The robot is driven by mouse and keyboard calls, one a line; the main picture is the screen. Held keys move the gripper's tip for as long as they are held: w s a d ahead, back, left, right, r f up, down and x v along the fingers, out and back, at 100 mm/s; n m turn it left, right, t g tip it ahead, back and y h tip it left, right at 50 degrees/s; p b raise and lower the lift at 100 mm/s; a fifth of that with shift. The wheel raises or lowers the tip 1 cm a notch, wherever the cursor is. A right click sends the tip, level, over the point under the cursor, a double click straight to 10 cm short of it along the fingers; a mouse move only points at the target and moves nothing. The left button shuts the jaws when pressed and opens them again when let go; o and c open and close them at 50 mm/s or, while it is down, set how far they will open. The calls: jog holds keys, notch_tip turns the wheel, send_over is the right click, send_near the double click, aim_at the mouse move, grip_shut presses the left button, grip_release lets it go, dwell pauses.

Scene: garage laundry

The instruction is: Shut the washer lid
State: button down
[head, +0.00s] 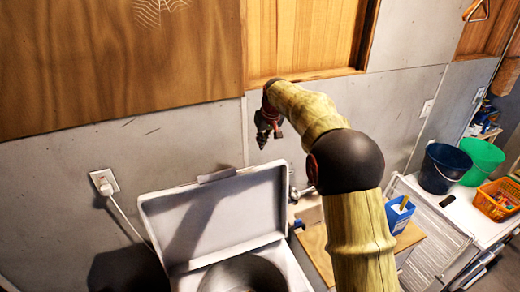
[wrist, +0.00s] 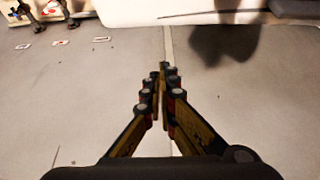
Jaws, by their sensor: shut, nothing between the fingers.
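The washer (head: 290,270) stands at the bottom middle of the head view, its round drum opening (head: 243,274) partly cut off by the frame. Its white lid (head: 235,215) is open, tilted up and back toward the wall. My gripper (head: 263,143) hangs with fingers downward, above the lid's upper right corner in the picture. It appears apart from the lid, though depth is hard to judge. In the wrist view my gripper (wrist: 164,68) is shut and empty, its fingertips together.
A wall outlet (head: 104,182) with a plugged cord is left of the lid. A blue container (head: 399,213) stands right of my arm. A dark bucket (head: 443,168), green bucket (head: 481,160) and orange basket (head: 498,198) are farther right. The wrist view shows mostly bare grey surface.

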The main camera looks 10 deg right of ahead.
notch_tip(320, 180, down, 9)
jog(key=p, duration=0.2)
jog(key=shift+s+p, duration=0.15)
jog(key=shift+p, duration=0.15)
jog(key=shift+r, duration=0.15)
jog(key=shift+s, duration=0.1)
dwell(0.4)
